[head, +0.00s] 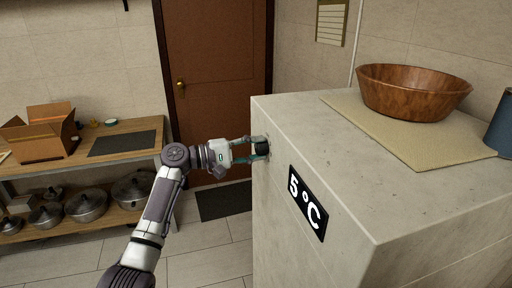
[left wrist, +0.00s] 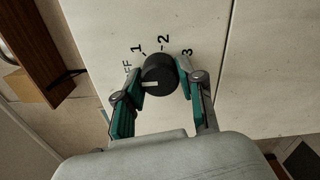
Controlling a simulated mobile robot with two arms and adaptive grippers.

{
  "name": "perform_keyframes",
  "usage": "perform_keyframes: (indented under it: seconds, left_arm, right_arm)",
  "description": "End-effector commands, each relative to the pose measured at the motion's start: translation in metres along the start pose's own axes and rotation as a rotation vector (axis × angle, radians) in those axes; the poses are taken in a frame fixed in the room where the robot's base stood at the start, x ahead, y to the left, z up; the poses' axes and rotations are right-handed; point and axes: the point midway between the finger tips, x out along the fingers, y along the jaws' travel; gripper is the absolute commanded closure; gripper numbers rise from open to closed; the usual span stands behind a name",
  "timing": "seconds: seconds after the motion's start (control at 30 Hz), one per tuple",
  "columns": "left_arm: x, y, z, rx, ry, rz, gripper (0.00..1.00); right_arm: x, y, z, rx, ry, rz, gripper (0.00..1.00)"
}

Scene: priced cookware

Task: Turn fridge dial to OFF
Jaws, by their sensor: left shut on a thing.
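The fridge dial (left wrist: 158,72) is a round black knob with a white pointer mark, on the pale front of the fridge (head: 315,160). In the left wrist view its mark points left, to the side of the partly covered OFF label (left wrist: 128,68). The numbers 1, 2 and 3 run around its upper side. My left gripper (head: 262,148) is shut on the dial, with one teal finger on each side. In the head view the dial (head: 261,149) shows dark between the fingers. My right gripper is not in view.
A display reading 5°C (head: 308,203) is on the fridge front. A wooden bowl (head: 412,92) stands on a mat (head: 355,112) on top, near a blue container (head: 501,128). At the left, a wooden shelf (head: 95,160) holds a cardboard box (head: 42,130) and several lidded pans.

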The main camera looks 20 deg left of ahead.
Motion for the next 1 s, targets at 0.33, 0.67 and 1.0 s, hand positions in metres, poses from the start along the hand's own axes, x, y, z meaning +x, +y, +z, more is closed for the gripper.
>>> perform_keyframes:
  seconds: [0.33, 0.67, 1.0]
  left_arm:
    - [0.000, -0.001, 0.000, -0.007, 0.001, 0.000, 0.96]
    - [0.000, -0.001, 0.000, -0.005, 0.000, 0.000, 0.36]
    - [-0.018, -0.001, -0.001, -0.004, 0.002, 0.000, 0.36]
  right_arm:
    - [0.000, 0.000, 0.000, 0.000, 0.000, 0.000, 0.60]
    - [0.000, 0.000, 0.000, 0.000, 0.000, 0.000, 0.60]
    - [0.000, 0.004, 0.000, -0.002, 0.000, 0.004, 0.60]
